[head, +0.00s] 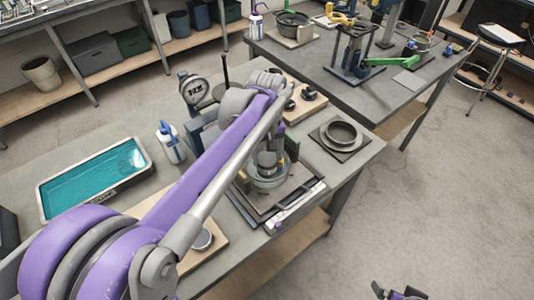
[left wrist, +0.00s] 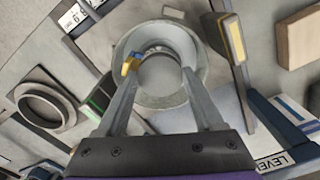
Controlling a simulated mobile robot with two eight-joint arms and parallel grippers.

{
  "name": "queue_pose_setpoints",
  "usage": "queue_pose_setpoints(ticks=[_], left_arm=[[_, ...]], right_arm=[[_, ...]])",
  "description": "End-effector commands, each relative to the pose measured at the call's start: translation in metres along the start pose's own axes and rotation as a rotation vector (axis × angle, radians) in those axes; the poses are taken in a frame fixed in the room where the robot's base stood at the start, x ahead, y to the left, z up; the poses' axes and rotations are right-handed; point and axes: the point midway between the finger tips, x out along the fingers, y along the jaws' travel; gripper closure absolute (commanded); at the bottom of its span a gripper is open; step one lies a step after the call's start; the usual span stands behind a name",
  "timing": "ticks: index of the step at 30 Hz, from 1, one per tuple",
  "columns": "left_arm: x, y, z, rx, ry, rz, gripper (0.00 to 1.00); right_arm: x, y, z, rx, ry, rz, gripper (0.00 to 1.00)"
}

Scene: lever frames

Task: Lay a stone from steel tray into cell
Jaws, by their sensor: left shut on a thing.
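My left gripper (left wrist: 160,72) is shut on a round grey stone (left wrist: 160,73), seen between its fingertips in the left wrist view. The stone overlaps the inside of the round grey cell (left wrist: 190,95); I cannot tell whether it touches the cell's floor. A small yellow and blue piece shows by the left finger. In the head view my purple left arm reaches over the bench to the cell (head: 268,182), and partly hides it. The steel tray (head: 148,177) with teal liquid lies at the left. My right gripper (head: 400,293) is only partly in view at the bottom edge.
A white and blue bottle (head: 171,142) stands beside the tray. A dial gauge (head: 194,89) rises behind my arm. A ring-shaped dish (head: 341,133) on a square plate sits right of the cell. A small round tin (head: 203,240) rests on a wooden board near my arm.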

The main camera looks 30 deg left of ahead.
Motion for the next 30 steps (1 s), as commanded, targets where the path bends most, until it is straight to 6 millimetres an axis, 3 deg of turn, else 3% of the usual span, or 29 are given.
queue_pose_setpoints(ticks=[7,8,12,22,30], left_arm=[[0.001,0.0,0.0,0.0,0.0,0.0,0.89],[0.001,0.0,0.0,0.0,0.0,0.0,0.26],[0.001,0.0,0.0,0.0,0.0,0.0,0.0],[-0.005,0.0,0.0,0.0,0.0,0.0,0.0],[-0.053,0.0,0.0,-0.001,0.0,0.0,0.0]], right_arm=[[0.0,0.0,0.0,0.0,0.0,0.0,0.0],[0.0,0.0,0.0,0.0,0.0,0.0,0.0],[0.0,0.0,0.0,0.0,0.0,0.0,0.0],[0.0,0.0,0.0,0.0,0.0,0.0,0.0],[-0.004,0.0,-0.003,0.0,0.002,0.0,0.0]])
